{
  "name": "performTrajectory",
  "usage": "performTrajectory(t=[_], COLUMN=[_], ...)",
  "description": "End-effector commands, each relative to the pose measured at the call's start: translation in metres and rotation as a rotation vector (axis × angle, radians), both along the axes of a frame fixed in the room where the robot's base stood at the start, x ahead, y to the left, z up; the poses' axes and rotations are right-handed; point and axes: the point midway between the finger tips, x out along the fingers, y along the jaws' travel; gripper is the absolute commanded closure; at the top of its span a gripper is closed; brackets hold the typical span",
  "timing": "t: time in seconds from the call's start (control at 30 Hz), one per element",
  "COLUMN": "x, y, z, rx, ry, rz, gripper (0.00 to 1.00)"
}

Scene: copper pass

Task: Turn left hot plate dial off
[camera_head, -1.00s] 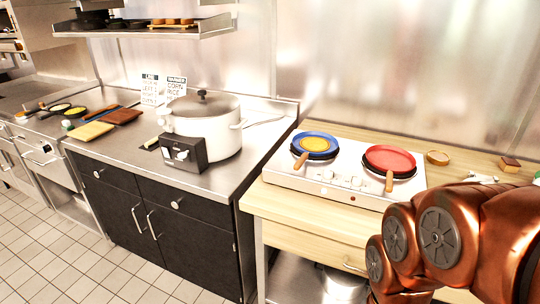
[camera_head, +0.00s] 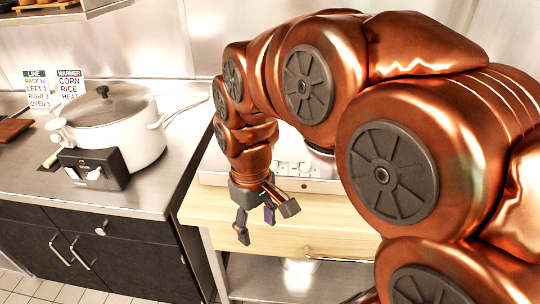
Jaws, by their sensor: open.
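The white double hot plate (camera_head: 325,184) stands on the light wooden counter, mostly hidden behind my copper arm. Part of its front panel with dials (camera_head: 284,168) shows between my arm links. I cannot tell which way the dials point. The pans on top are almost wholly hidden. My gripper (camera_head: 262,222) is open and empty. It points down in front of the hot plate, over the front edge of the wooden counter, apart from the dials.
A white cooker with a dark control box (camera_head: 92,169) stands on the steel counter (camera_head: 160,195) at left. Two signs (camera_head: 38,88) stand behind it. A drawer front (camera_head: 290,242) and a lower shelf (camera_head: 255,280) lie below my gripper.

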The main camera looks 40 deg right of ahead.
Motion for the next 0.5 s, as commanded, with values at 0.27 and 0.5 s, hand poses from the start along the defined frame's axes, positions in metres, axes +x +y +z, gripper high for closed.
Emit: performTrajectory(t=[0.27,0.5], x=[0.087,0.150], y=[-0.050,-0.109], z=[0.021,0.027], rx=[0.017,0.018], ry=[-0.043,-0.077], rz=[0.115,0.204], gripper=[0.41,0.41])
